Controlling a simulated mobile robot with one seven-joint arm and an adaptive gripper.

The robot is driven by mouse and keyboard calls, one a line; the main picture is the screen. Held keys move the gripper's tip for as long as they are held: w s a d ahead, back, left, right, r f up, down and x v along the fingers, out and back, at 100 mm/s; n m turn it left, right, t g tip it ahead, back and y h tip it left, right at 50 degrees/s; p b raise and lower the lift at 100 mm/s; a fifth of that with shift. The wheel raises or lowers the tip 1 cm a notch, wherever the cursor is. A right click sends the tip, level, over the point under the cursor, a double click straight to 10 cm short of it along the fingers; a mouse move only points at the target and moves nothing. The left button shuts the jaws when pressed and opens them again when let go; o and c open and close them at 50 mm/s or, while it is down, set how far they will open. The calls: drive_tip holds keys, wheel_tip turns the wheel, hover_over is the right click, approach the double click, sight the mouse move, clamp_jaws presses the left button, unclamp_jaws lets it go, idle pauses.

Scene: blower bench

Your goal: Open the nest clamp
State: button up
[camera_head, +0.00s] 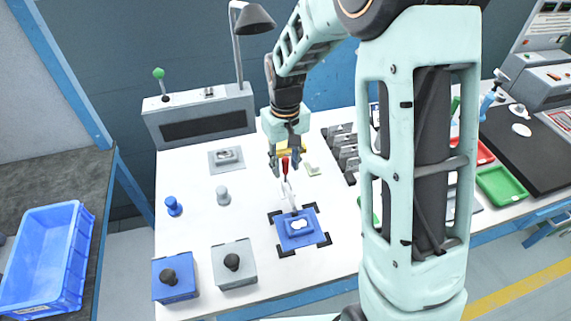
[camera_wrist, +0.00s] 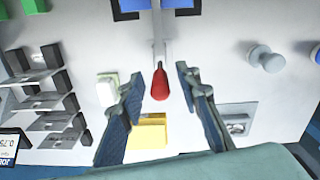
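The nest clamp is a toggle clamp with a red handle (camera_head: 285,165) and a light metal arm (camera_head: 287,190). In the wrist view the red handle (camera_wrist: 160,84) lies between the two fingertips of my gripper (camera_wrist: 161,85), with a gap on each side. I cannot tell any contact. The blue nest plate (camera_wrist: 178,4) is cut off at the top of the wrist view.
A yellow block (camera_wrist: 148,131) and a small pale part (camera_wrist: 108,90) lie near the gripper. A grey plate (camera_head: 226,158) and grey knob (camera_head: 223,195) stand to the left. Dark-and-grey brackets (camera_head: 342,150) stand to the right. White bench (camera_head: 195,230) is free between the knobs and nest.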

drive_tip(key=shift+f, duration=0.25)
clamp_jaws()
idle(0.3)
